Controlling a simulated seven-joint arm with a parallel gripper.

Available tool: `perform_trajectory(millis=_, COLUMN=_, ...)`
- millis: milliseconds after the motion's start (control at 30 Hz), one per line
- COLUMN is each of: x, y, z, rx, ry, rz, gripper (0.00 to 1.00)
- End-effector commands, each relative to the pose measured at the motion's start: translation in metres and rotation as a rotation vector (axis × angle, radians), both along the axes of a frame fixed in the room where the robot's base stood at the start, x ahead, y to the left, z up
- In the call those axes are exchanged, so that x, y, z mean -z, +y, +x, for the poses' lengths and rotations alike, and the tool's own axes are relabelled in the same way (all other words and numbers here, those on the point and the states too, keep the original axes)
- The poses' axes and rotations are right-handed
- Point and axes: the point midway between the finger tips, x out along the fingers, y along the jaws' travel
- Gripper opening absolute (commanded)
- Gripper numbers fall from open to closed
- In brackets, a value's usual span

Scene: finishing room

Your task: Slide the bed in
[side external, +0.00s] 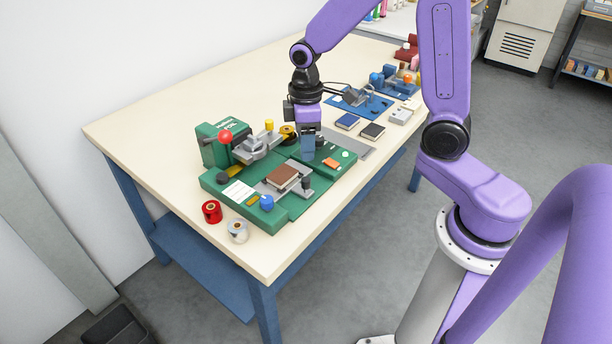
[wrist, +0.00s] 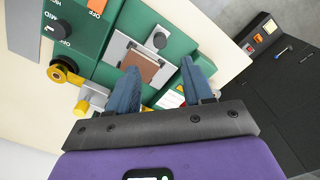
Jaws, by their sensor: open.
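The green foil press (side external: 220,180) stands on the table, and it also fills much of the wrist view (wrist: 180,45). Its grey metal bed (side external: 265,188) carries a brown book (side external: 283,176) and has a dark knob (side external: 307,183) at one end. In the wrist view the bed (wrist: 118,46), book (wrist: 142,66) and knob (wrist: 158,40) show beyond my fingers. My gripper (side external: 308,152) hangs over the press, behind the bed in the side view. In the wrist view its two blue fingers (wrist: 160,66) are apart with nothing held; the bed appears clear of them.
A red roll (side external: 211,211) and pale roll (side external: 238,231) stand by the front edge. Blue (side external: 347,121) and black (side external: 373,131) books lie to the right.

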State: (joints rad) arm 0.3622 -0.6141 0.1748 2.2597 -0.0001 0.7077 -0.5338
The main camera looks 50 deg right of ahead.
Motion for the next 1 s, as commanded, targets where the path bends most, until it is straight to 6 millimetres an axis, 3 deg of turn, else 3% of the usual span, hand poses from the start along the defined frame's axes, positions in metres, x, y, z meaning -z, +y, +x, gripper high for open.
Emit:
perform_trajectory(millis=100, x=0.023, y=-0.001, z=-0.002, rx=0.001, ry=0.007, rz=-0.001, gripper=0.51)
perform_trajectory(millis=500, x=0.081, y=0.000, z=-0.001, rx=0.000, ry=0.004, rz=-0.001, gripper=0.51)
perform_trajectory(millis=733, x=0.099, y=0.000, z=-0.001, rx=0.000, ry=0.002, rz=-0.001, gripper=0.51)
perform_trajectory(millis=1000, x=0.103, y=0.000, z=0.000, rx=0.000, ry=-0.001, rz=0.000, gripper=0.51)
